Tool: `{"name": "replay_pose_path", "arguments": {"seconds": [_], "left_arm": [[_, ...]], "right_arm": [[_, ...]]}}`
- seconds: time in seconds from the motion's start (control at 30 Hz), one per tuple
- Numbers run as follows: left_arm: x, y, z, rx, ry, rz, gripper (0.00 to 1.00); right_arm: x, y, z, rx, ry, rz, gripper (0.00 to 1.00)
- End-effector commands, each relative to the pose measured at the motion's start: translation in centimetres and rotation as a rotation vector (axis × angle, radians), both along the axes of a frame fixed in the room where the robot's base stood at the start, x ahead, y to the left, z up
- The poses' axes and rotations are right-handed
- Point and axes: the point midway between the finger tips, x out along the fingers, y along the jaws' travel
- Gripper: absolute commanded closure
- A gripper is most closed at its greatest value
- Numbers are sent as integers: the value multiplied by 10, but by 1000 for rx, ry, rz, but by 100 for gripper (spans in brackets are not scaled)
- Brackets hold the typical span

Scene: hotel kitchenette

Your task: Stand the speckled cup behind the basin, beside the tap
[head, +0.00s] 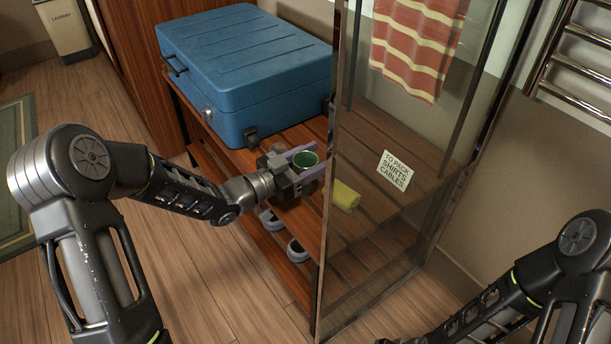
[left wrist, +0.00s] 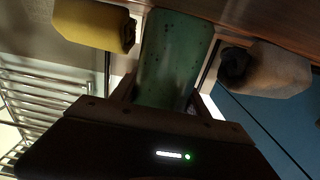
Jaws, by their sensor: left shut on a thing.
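The speckled cup (head: 304,161) is green and sits between the fingers of my left gripper (head: 306,171) over the wooden bench. In the left wrist view, the cup (left wrist: 174,62) shows dark specks and fills the space between the fingers. My left gripper is shut on it. The cup's mouth faces up in the head view. I cannot tell whether its base touches the bench. No basin or tap is in view.
A blue suitcase (head: 245,70) lies on the slatted wooden bench (head: 285,250), behind the gripper. A yellow roll (head: 345,196) and a pale roll (left wrist: 268,70) flank the cup. Shoes (head: 297,250) sit below.

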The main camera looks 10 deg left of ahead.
Motion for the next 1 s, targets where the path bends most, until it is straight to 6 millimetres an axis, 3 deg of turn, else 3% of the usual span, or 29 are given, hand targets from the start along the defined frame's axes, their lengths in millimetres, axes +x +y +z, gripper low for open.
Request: {"name": "replay_pose_path", "arguments": {"seconds": [0.5, 0.77, 1.0], "left_arm": [[0, 0, 1, -1, -1, 0, 100], [0, 0, 6, -1, -2, 0, 100], [0, 0, 44, 1, -6, -1, 100]], "right_arm": [[0, 0, 0, 0, 0, 0, 26], [0, 0, 3, 0, 1, 0, 26], [-2, 0, 22, 1, 6, 3, 26]]}}
